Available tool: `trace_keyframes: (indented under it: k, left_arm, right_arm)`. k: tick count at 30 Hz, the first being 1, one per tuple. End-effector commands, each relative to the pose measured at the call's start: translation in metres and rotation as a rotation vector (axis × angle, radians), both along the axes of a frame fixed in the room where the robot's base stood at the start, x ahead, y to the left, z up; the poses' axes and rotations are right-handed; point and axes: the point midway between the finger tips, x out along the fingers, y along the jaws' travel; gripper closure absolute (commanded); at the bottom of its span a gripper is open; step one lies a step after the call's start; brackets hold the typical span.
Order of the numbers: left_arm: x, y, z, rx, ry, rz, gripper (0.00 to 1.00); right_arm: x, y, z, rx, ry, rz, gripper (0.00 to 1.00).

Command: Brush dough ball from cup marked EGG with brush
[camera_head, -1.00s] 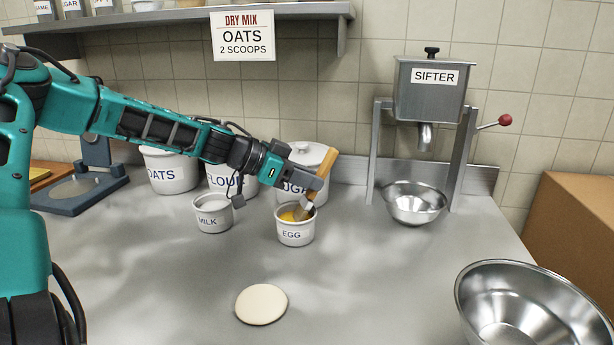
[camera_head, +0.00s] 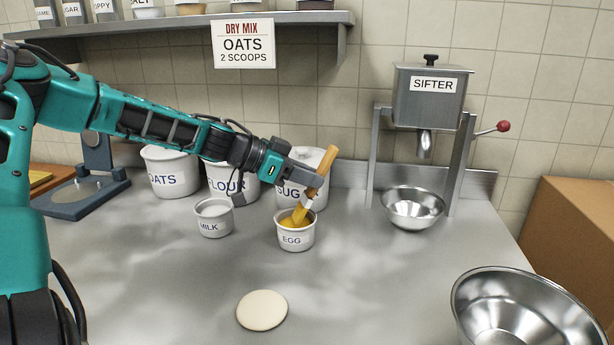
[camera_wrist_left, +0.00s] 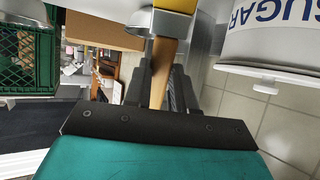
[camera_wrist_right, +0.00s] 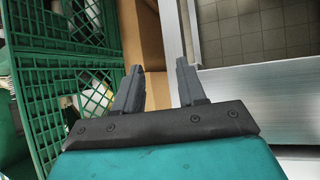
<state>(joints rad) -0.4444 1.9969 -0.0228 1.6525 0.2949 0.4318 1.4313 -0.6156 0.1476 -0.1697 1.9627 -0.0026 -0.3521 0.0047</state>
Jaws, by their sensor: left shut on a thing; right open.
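A flat round pale dough ball (camera_head: 262,310) lies on the steel counter in front of the cup marked EGG (camera_head: 294,239). My left gripper (camera_head: 308,180) is shut on the wooden handle of the brush (camera_head: 326,165), above that cup. The brush is tilted, and its bristles are yellow and in or just over the cup's mouth; their tips are hidden by the rim. In the left wrist view the brush handle (camera_wrist_left: 163,70) runs between the fingers. My right gripper (camera_wrist_right: 158,88) is open and empty in the right wrist view, away from the counter top; it does not show in the head view.
The MILK cup (camera_head: 214,222) stands left of the EGG cup, with OATS, FLOUR and SUGAR (camera_head: 285,195) tubs behind. A small bowl (camera_head: 412,212) sits under the sifter (camera_head: 428,95). A large bowl (camera_head: 480,300) is front right. Green crates (camera_wrist_right: 60,100) are near my right gripper.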

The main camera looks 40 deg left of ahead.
Motion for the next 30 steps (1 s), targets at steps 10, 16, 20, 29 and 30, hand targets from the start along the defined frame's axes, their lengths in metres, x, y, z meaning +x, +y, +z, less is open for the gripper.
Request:
trace_keyframes:
  k: [10, 16, 20, 29, 30]
  left_arm:
    - [0.000, 0.000, 0.042, 0.001, 0.000, 0.000, 0.97]
    - [0.000, 0.000, 0.062, 0.001, 0.000, 0.000, 0.97]
    - [0.000, 0.000, 0.067, 0.001, 0.000, 0.000, 0.97]
    - [0.000, 0.000, 0.065, 0.001, 0.000, 0.000, 0.97]
    - [0.000, 0.000, 0.065, 0.000, 0.000, 0.000, 0.97]
  right_arm:
    - [-0.006, -0.006, 0.029, -0.007, 0.014, -0.013, 0.60]
    - [-0.006, -0.003, 0.050, -0.002, 0.012, -0.013, 0.60]
    - [-0.005, -0.003, 0.056, -0.001, 0.010, -0.011, 0.60]
    - [-0.006, -0.002, 0.054, -0.001, 0.013, -0.010, 0.60]
    - [-0.006, -0.002, 0.053, -0.001, 0.013, -0.010, 0.60]
